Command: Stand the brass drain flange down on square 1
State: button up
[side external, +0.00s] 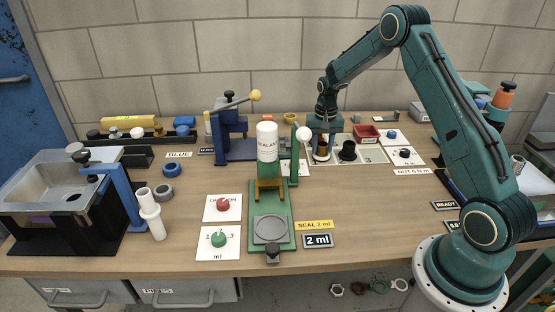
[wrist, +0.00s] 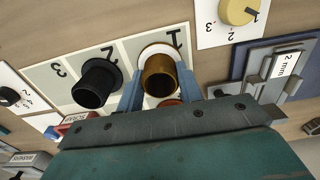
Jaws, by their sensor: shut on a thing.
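The brass drain flange (wrist: 158,82) is between the blue fingers of my gripper (wrist: 160,88), which is shut on it. In the wrist view it is over square 1 of the pale numbered mat (wrist: 46,75), with a white ring showing around its far side. In the side view the brass flange (side external: 321,153) is under my gripper (side external: 322,139), upright and at or very near the mat; I cannot tell whether it touches. A black flange (wrist: 92,84) stands on square 2, and it also shows in the side view (side external: 348,151). Square 3 is empty.
A red bin (side external: 367,132) stands behind the mat. A white card with a yellow knob (wrist: 237,12) and a blue press (side external: 236,140) are close to square 1. The green sealant stand (side external: 270,205) is in front on the left. The table's front right is mostly clear.

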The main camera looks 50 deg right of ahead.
jog(key=o, duration=1.1)
jog(key=shift+o, duration=0.2)
jog(key=shift+r, duration=0.1)
notch_tip(320, 180, up, 14)
dwell(0.5)
